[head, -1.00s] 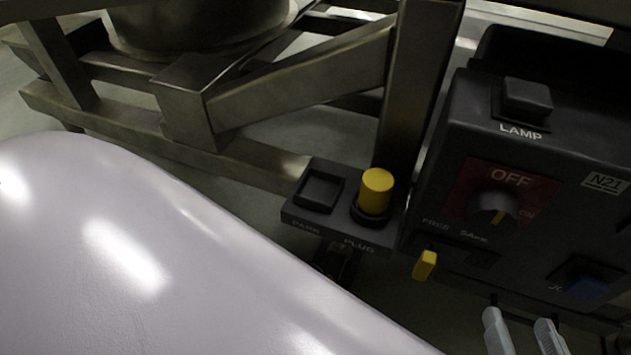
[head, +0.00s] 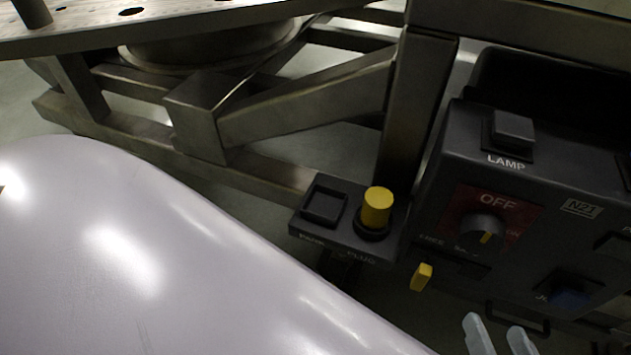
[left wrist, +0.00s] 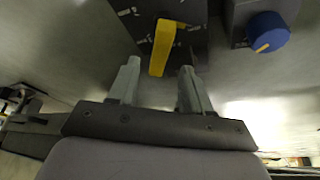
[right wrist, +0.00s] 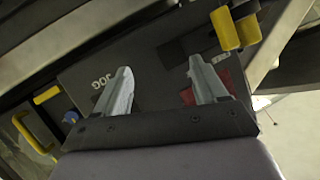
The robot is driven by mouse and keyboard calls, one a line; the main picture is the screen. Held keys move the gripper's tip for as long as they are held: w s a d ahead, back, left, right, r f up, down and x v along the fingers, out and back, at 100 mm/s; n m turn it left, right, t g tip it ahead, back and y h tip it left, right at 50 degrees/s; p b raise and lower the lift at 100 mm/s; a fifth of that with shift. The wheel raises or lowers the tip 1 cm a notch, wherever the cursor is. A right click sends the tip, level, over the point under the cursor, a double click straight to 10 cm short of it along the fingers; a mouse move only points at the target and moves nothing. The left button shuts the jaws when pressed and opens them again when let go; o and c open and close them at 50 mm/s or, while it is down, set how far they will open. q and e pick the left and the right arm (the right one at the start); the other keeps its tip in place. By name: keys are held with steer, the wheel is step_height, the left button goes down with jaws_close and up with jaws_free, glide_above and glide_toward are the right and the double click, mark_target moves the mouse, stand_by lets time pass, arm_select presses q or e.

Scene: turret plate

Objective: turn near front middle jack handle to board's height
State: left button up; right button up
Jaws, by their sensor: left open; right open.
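A yellow lever (left wrist: 161,47) on a dark block (left wrist: 185,42) shows in the left wrist view; I cannot tell for sure whether it is the near front middle jack handle. My left gripper (left wrist: 159,68) is open, its fingers on either side of the lever's lower end in the picture; contact cannot be told. The left gripper is out of the head view. My right gripper (head: 500,338) is open and empty at the bottom of the head view, below the control box (head: 530,215). In the right wrist view its fingers (right wrist: 160,70) point at the box's face by the JOG label.
A blue knob (left wrist: 268,32) is right of the lever. A yellow plug (head: 376,207) stands on a small holder (head: 340,235) left of the box. A yellow tab (head: 421,277) hangs below. Metal frame beams (head: 300,100) and the turret plate (head: 180,24) lie behind.

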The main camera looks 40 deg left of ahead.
arm_select(q)
steer(key=shift+p+v, duration=0.8)
steer(key=shift+v, duration=0.4)
arm_select(e)
steer(key=shift+s+d+r+h, duration=0.2)
steer(key=shift+s+d+h, duration=0.4)
steer(key=shift+d+h, duration=0.25)
arm_select(q)
steer(key=shift+s, duration=0.1)
